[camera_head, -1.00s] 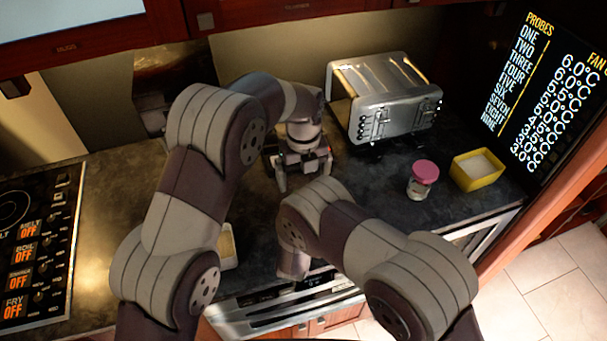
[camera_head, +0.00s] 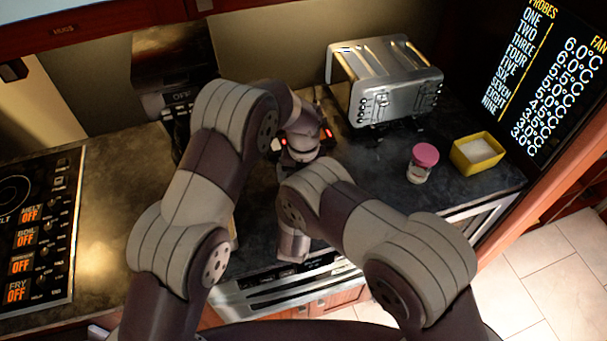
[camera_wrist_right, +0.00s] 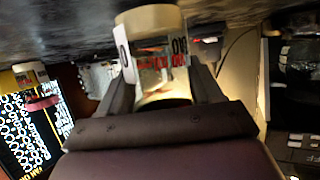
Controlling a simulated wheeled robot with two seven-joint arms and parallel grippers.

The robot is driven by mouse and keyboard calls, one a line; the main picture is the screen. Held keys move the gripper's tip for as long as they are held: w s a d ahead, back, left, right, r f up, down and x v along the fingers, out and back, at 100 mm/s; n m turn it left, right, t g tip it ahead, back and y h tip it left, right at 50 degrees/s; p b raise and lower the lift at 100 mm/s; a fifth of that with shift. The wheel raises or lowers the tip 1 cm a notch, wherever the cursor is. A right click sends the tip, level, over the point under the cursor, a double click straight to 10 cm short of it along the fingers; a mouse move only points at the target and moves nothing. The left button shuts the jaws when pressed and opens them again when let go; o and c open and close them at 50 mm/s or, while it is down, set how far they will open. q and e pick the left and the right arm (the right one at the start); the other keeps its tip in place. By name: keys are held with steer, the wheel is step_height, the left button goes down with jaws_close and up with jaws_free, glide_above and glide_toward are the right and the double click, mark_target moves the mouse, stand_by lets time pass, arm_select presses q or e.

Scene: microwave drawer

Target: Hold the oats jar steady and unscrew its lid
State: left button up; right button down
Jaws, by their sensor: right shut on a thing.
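The jar in my right gripper (camera_wrist_right: 162,85) is taken to be the oats jar (camera_wrist_right: 150,62). It is clear with a white label and a cream band, and shows in the right wrist view, where the picture is upside down. The fingers are shut on its sides; its lid is not clearly visible. In the head view my right forearm hides this jar and gripper. My left gripper (camera_head: 300,147) points down over the counter just beyond my right forearm. Its fingertips are hidden, so I cannot tell its opening or whether it touches the jar.
A jar with a pink lid (camera_head: 421,165) and a yellow tub with white contents (camera_head: 477,153) stand on the right of the counter. A silver toaster (camera_head: 383,80) stands behind. A cooktop (camera_head: 40,220) lies at left. Dark counter (camera_head: 365,190) is clear left of the pink-lidded jar.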

arm_select(q)
steer(key=c, duration=1.2)
steer(key=shift+o, duration=0.2)
steer(key=n, duration=0.3)
steer(key=shift+n, duration=0.3)
steer(key=o, duration=1.2)
steer(key=shift+c, duration=0.2)
